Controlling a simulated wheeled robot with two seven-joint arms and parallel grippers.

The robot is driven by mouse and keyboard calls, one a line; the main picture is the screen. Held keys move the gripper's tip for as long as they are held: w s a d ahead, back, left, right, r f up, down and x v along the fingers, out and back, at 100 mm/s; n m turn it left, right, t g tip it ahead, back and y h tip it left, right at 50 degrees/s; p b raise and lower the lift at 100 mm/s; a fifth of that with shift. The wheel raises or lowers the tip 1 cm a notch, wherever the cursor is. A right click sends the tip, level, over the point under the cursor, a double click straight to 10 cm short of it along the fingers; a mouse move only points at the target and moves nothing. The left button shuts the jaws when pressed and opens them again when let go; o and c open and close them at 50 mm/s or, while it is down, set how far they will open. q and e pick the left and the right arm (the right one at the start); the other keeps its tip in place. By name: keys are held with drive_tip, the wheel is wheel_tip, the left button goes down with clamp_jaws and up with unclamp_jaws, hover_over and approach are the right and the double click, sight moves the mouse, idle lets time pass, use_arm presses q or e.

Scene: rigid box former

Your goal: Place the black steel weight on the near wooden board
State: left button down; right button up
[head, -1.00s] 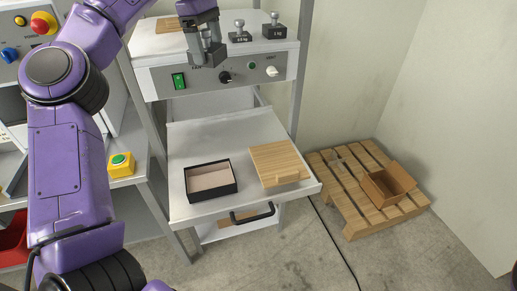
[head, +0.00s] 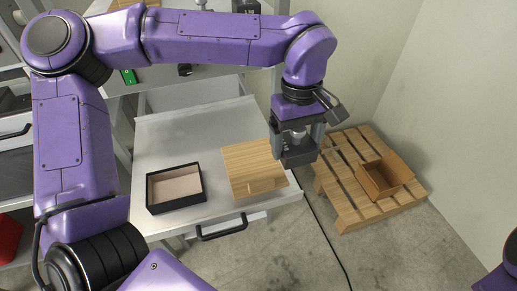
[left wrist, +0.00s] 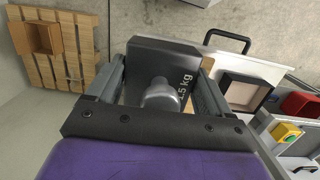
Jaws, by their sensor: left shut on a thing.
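My left gripper (head: 298,140) is shut on the black steel weight (head: 300,158), beyond the right edge of the near wooden board. In the left wrist view, the weight (left wrist: 165,58) is a dark block with a grey knob between the fingers (left wrist: 160,92); its label is partly covered and reads ".5 kg". The near wooden board (head: 252,168) lies on the grey pull-out shelf, with a small wooden strip at its front. Nothing rests on its visible top. The weight appears held in the air. My right gripper is not in view.
An open black box (head: 174,188) with a pale inside stands left of the board on the metal shelf (head: 215,203). A wooden pallet (head: 350,205) with an open cardboard box (head: 385,176) stands on the floor at right. Another weight (head: 247,6) shows at the top edge.

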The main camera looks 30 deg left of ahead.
use_arm(q)
drive_tip(key=shift+s+f, duration=0.1)
drive_tip(key=shift+s, duration=0.05)
drive_tip(key=w+a+f+p, duration=0.1)
drive_tip(key=a+f, duration=0.1)
drive_tip(key=a, duration=0.2)
drive_tip(key=w+a+f+p, duration=0.1)
drive_tip(key=a+f, duration=0.2)
drive_tip(key=a, duration=0.1)
drive_tip(key=w+a+f+p, duration=0.1)
drive_tip(key=a+f, duration=0.2)
drive_tip(key=a, duration=0.1)
drive_tip(key=shift+w+a+f+p, duration=0.15)
drive_tip(key=shift+a+f+p, duration=0.25)
drive_tip(key=shift+f, duration=0.2)
drive_tip(key=f, duration=0.3)
drive_tip(key=shift+a+f, duration=0.2)
drive_tip(key=shift+a, duration=0.1)
drive_tip(key=shift+w+f, duration=0.15)
drive_tip(key=shift+f, duration=0.05)
